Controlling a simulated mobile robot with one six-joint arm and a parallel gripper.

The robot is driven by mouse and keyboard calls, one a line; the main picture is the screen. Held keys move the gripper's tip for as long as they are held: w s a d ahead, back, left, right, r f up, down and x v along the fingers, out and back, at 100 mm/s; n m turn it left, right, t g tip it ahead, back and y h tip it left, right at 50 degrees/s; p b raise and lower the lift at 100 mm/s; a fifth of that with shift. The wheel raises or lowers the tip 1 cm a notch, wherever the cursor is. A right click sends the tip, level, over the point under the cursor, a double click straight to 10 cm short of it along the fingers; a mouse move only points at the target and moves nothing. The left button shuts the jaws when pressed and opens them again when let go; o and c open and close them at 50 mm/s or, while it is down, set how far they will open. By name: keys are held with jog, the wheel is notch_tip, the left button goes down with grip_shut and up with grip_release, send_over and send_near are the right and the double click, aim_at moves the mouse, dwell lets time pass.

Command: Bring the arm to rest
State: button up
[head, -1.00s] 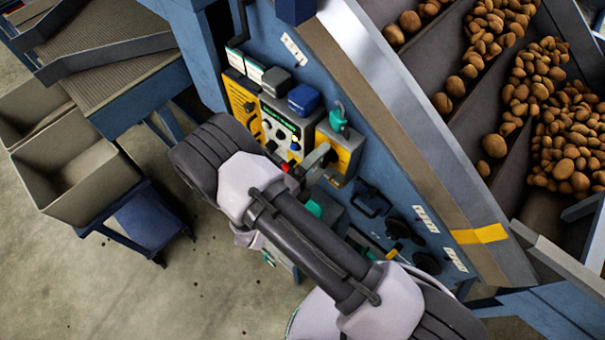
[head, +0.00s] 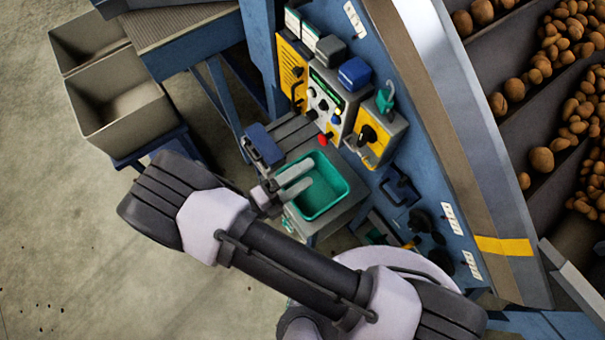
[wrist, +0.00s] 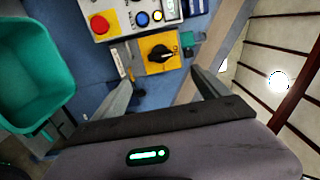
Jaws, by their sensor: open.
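My gripper (head: 312,173) is open, with two pale fingers apart and nothing seen between them. In the head view it shows in front of the green bin (head: 335,195); I cannot tell its height above it. In the wrist view the fingers of my gripper (wrist: 158,77) stand apart, pointing toward the blue machine side, with a yellow switch box (wrist: 160,42) with a black knob beyond them. My arm is bent across the lower middle of the head view.
A control box (head: 328,105) with a red button (head: 323,140) and the yellow switch box (head: 372,138) stick out from the machine. Potatoes (head: 580,105) lie in sloping channels at right. Beige crates (head: 125,112) stand at left. Open concrete floor (head: 80,240) lies lower left.

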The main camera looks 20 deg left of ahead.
jog(key=s+d+r+n+g+y+b, duration=0.2)
jog(key=d+r+n+g+y+b, duration=0.2)
jog(key=d+n, duration=0.5)
jog(key=s+d+r+n+g+y+b, duration=0.1)
jog(key=d+r+n+g+y+b, duration=0.3)
jog(key=d+r+n+y+b, duration=0.5)
jog(key=d+n+b, duration=0.1)
jog(key=n+b, duration=0.1)
jog(key=n, duration=0.1)
jog(key=shift+s+d+r, duration=0.2)
jog(key=shift+s+d, duration=0.1)
jog(key=shift+s, duration=0.05)
